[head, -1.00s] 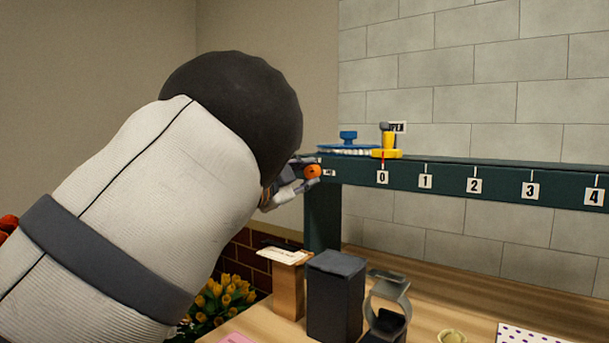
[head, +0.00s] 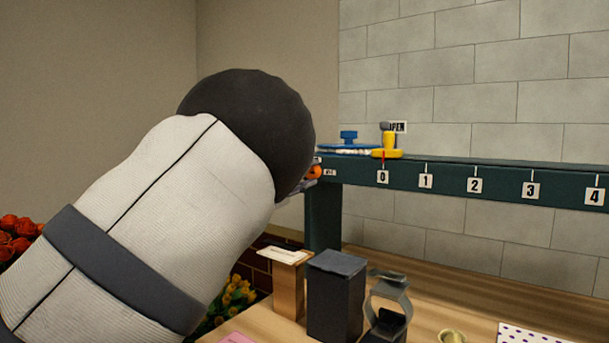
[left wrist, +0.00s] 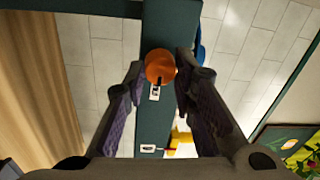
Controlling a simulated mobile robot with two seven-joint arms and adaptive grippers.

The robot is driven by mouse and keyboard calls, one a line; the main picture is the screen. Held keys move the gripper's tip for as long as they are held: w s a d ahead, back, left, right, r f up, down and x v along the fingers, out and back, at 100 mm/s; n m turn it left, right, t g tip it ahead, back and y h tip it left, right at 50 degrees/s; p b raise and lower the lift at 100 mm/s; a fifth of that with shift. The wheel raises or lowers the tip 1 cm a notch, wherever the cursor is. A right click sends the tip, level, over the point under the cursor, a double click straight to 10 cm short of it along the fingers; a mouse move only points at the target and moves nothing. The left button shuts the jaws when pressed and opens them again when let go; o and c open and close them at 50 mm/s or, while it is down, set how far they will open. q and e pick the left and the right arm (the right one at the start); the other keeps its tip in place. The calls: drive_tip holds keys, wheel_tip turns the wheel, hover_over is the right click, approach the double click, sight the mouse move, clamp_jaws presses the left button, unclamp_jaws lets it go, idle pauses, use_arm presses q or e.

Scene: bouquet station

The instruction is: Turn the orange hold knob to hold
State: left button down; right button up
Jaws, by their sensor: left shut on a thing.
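The orange hold knob (head: 314,172) sits at the left end of the dark green rail (head: 450,183), mostly hidden behind my left arm. In the left wrist view the knob (left wrist: 160,66) lies between the fingertips, with a dark pointer mark towards a small white label (left wrist: 154,92). My left gripper (left wrist: 161,72) is shut on the knob. In the head view my left wrist covers most of the gripper. The label's wording is too small to read. My right gripper is not in view.
A black box (head: 336,295), a wooden block (head: 288,285) and a grey holder (head: 388,300) stand on the table below.

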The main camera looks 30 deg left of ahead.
use_arm(q)
drive_tip(key=c, duration=1.3)
unclamp_jaws()
drive_tip(key=s, duration=0.8)
drive_tip(key=s+a, duration=0.1)
drive_tip(key=s, duration=0.3)
drive_tip(key=shift+f, duration=0.35)
